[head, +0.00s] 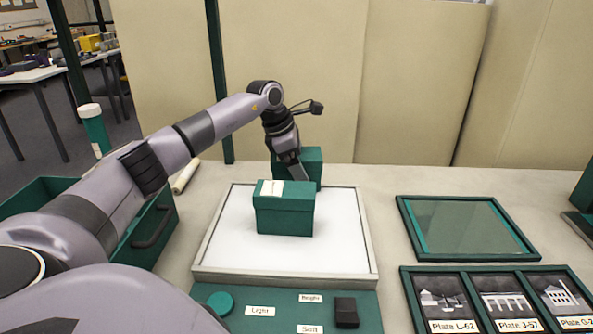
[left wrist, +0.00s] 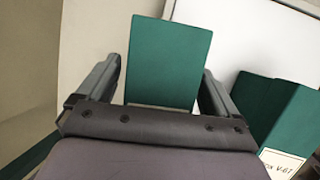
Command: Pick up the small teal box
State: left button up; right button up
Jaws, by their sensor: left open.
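A plain teal box (head: 311,165) stands at the back of the white panel in the head view, partly hidden by my left gripper (head: 293,172) and the box in front. In the left wrist view the plain teal box (left wrist: 168,50) shows between the two fingers of my left gripper (left wrist: 162,85), which is open with a finger to each side. I cannot tell whether the fingers touch it. A lidded teal box (head: 284,216) with a white label sits in front on the panel; it also shows in the left wrist view (left wrist: 275,110) at the right. My right gripper is not in view.
The white light panel (head: 230,250) has a teal control strip (head: 275,318) in front. A teal crate (head: 158,225) stands left, partly behind my left arm. A teal-framed glass pane (head: 465,228) and framed plates (head: 498,300) lie right. The table between panel and frames is clear.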

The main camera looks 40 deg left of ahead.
pick_arm(q)
jog(key=shift+f, duration=0.25)
dwell(0.5)
jog(key=shift+c, duration=0.3)
jog(key=shift+r, duration=0.1)
jog(key=c, duration=1.2)
